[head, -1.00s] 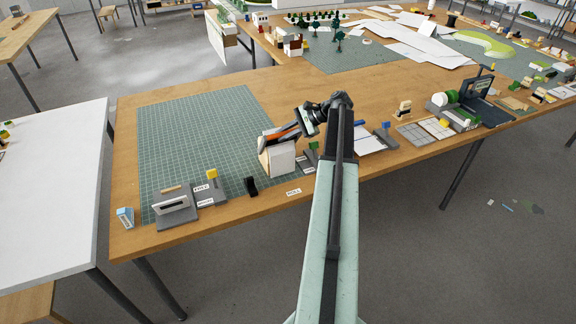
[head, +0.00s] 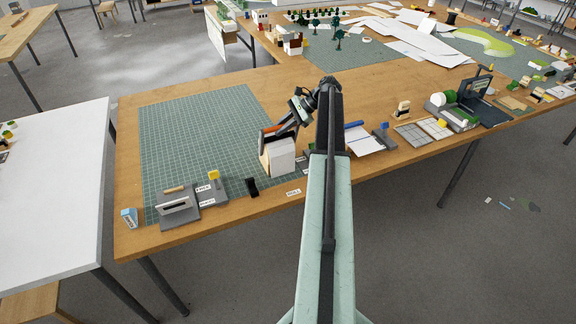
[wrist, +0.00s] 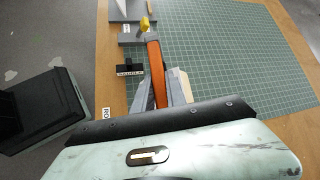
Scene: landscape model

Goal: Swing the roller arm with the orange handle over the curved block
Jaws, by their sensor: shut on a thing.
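The orange handle (wrist: 154,68) of the roller arm runs up the middle of the wrist view, between the two grey fingers of my gripper (wrist: 160,92). The fingers are shut on it. In the head view my gripper (head: 272,133) is small, low over the left end of the curved block (head: 282,156), a pale block near the front of the mat. A bit of orange shows at the gripper there. A pale wooden edge (wrist: 183,82) shows just right of the fingers in the wrist view. The roller and the arm's pivot are hidden or too small to make out.
The green cutting mat (head: 185,130) is largely clear behind and left of the block. A grey slotted stand (head: 178,207) and a yellow-topped piece (head: 213,175) stand at its front left. A black clip-like piece (head: 252,187) lies near the table's front edge.

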